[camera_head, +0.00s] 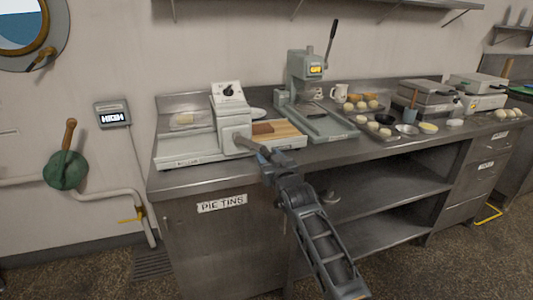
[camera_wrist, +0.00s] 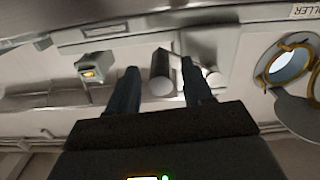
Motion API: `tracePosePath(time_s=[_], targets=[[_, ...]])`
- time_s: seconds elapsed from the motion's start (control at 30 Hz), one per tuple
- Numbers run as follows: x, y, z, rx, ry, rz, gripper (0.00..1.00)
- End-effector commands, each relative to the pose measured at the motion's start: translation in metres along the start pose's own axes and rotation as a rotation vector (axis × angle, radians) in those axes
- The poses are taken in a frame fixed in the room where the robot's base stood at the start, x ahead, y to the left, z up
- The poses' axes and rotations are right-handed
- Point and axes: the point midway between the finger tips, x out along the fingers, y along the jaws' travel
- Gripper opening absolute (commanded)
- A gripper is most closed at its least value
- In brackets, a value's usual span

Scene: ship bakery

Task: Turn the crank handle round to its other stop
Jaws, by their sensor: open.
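The roller machine (camera_head: 228,118) is a pale box with a dial on top and stands on the left of the counter. A grey cylinder, which looks like the crank handle's grip (camera_head: 240,141), sticks out from its front. My gripper (camera_head: 262,157) is just in front of it, low at the counter's edge. In the wrist view, the grip (camera_wrist: 160,86) shows as a dark cylinder with a lighter end, between the two open fingers of my gripper (camera_wrist: 161,84). I cannot tell whether a finger touches it. The crank's arm is not clear in either view.
A press (camera_head: 306,85) with a raised lever stands right of the roller machine. A wooden board (camera_head: 283,133) lies between them. Trays of buns (camera_head: 362,104) and bowls fill the counter further right. A green wheel with a wooden handle (camera_head: 66,168) is on the left wall.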

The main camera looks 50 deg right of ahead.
Motion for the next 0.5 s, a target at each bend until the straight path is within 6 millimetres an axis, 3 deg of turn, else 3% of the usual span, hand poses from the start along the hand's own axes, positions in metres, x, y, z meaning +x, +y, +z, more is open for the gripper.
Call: tracePosePath(time_s=[0.2, 0.5], targets=[[0.024, 0.0, 0.0, 0.0, 0.0, 0.0, 0.51], [0.028, 0.0, 0.0, -0.001, 0.0, 0.0, 0.51]])
